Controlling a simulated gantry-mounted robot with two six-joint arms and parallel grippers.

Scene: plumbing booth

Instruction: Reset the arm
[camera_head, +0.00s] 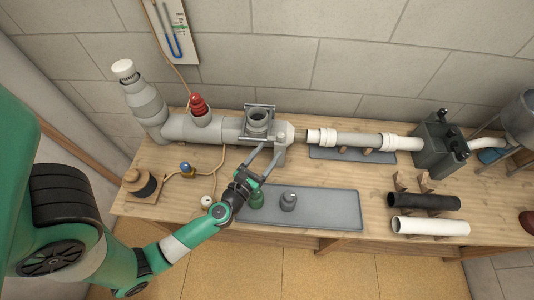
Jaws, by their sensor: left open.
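My left arm comes in from the lower left, green and white. Its gripper (264,161) is open above the bench, its two fingers pointing up and right towards the grey pipe assembly (230,130). I see nothing between the fingers. I cannot tell whether the fingertips touch the pipe fitting behind them. My right gripper does not show.
A black pipe (423,201) and a white pipe (430,226) lie at the right. A dark grey box (437,142) stands behind them. A red cap (198,104) tops the assembly.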

